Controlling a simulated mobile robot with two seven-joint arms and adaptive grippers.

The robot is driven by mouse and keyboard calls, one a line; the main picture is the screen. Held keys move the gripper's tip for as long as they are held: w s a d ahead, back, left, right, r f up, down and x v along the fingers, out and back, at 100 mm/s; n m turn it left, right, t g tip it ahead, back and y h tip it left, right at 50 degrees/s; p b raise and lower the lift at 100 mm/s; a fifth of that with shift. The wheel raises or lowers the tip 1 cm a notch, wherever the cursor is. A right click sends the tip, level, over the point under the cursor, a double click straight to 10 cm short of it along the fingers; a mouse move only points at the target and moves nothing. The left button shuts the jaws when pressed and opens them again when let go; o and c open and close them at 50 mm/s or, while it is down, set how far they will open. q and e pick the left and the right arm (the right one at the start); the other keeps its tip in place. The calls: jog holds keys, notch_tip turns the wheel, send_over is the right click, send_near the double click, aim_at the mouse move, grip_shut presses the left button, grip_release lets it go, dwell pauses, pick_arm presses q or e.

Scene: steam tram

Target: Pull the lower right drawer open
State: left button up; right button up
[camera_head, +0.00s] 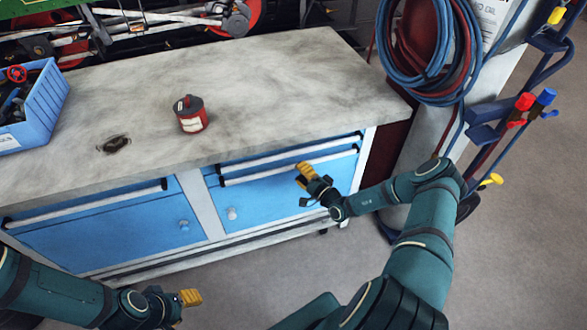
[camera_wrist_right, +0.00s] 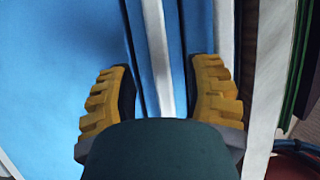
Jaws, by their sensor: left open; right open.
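The right-hand blue cabinet front has two long pale bar handles, the upper drawer handle (camera_head: 290,151) and the lower right drawer handle (camera_head: 250,177) close below it. The drawers look shut. My right gripper (camera_head: 308,172) is at the lower handle, right of its middle, and partly covers it. In the right wrist view my right gripper (camera_wrist_right: 163,92) is open, with a yellow finger on each side of a pale bar (camera_wrist_right: 154,45); contact cannot be told. My left gripper (camera_head: 188,298) is open and empty, low in front of the left cabinet.
A round knob (camera_head: 232,214) sits low on the right cabinet. Coiled hoses (camera_head: 425,65) and a blue trolley (camera_head: 490,130) stand at right. The floor in front is clear.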

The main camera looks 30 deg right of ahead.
aim_at(294, 165)
jog(key=shift+w+a+b, duration=0.15)
jog(key=shift+w+b, duration=0.05)
jog(key=shift+w, duration=0.8)
jog(key=shift+w+a+b, duration=0.15)
jog(key=shift+w, duration=0.85)
jog(key=shift+o, duration=0.2)
grip_shut()
